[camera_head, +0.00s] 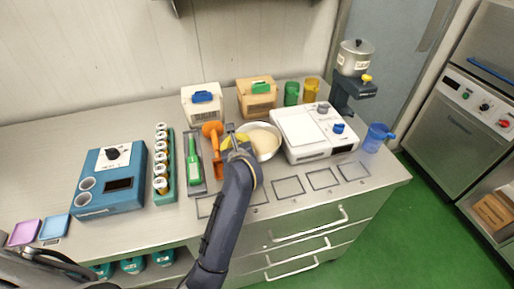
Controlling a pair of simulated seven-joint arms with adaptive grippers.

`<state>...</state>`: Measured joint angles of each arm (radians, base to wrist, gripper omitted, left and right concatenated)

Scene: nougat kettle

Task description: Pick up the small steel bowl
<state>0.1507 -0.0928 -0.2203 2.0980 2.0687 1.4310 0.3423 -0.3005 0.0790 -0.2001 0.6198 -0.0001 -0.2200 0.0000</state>
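The small steel bowl (278,134) stands on the steel counter, left of the white scale-like device, with a pale cream-coloured content inside.
An orange scoop (212,131) and a green-handled tool (193,160) lie close left of the gripper. The white device (300,130) is close right of the bowl. Cardboard boxes (257,103) stand behind. Outlined squares (289,187) on the front counter are mostly clear.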

